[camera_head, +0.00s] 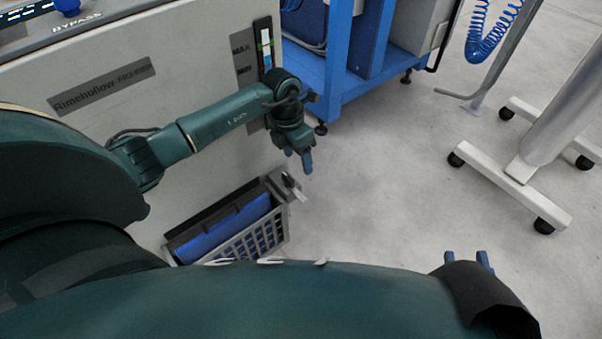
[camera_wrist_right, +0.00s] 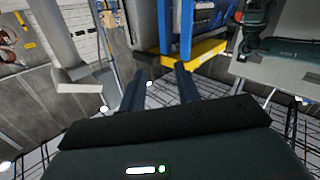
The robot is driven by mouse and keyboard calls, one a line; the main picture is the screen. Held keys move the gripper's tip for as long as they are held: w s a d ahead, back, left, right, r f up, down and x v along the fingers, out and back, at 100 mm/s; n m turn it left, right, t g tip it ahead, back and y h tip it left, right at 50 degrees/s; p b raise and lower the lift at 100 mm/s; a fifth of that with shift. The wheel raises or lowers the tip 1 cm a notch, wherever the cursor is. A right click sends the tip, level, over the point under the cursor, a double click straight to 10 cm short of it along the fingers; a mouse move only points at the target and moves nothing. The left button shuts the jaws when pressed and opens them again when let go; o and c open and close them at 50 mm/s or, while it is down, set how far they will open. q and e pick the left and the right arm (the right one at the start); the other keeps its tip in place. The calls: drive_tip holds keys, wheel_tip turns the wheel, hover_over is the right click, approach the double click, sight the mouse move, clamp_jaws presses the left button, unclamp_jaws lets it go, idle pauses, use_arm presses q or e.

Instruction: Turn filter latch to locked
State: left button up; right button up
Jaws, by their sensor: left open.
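The filter unit at the foot of the white machine has a grey slatted basket (camera_head: 255,238) with a blue panel (camera_head: 222,229) inside. A small dark latch-like part with a pale tip (camera_head: 289,181) sits at its upper right corner; its exact position or lock state is too small to tell. My left gripper (camera_head: 299,160) points down just above this part, open, with its blue fingers apart and nothing visible between them. My right gripper (camera_head: 468,260) is at the lower right, over open floor, with its fingers apart and empty. Its fingers also show in the right wrist view (camera_wrist_right: 160,90).
The white machine (camera_head: 100,130) fills the left side. A blue cart (camera_head: 350,70) stands behind, and a white wheeled stand (camera_head: 520,185) at the right. A coiled blue hose (camera_head: 485,45) hangs at the top. The grey floor (camera_head: 390,180) between them is clear.

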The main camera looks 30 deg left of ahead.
use_arm(q)
drive_tip(key=w+a+y, duration=0.2)
drive_tip(key=a, duration=0.2)
drive_tip(key=f+b, duration=0.1)
drive_tip(key=f, duration=0.3)
drive_tip(key=f+b, duration=0.2)
drive_tip(key=f, duration=0.1)
drive_tip(key=f+b, duration=0.1)
drive_tip(key=f, duration=0.3)
drive_tip(key=shift+s+f+b, duration=0.25)
drive_tip(key=shift+f+b, duration=0.05)
drive_tip(key=shift+f, duration=0.6)
use_arm(e)
drive_tip(key=shift+w+a+n+t+y, duration=0.3)
drive_tip(key=shift+a+t+y, duration=0.5)
drive_tip(key=shift+y, duration=0.3)
use_arm(q)
drive_tip(key=shift+c, duration=0.2)
clamp_jaws()
use_arm(e)
drive_tip(key=shift+f, duration=0.1)
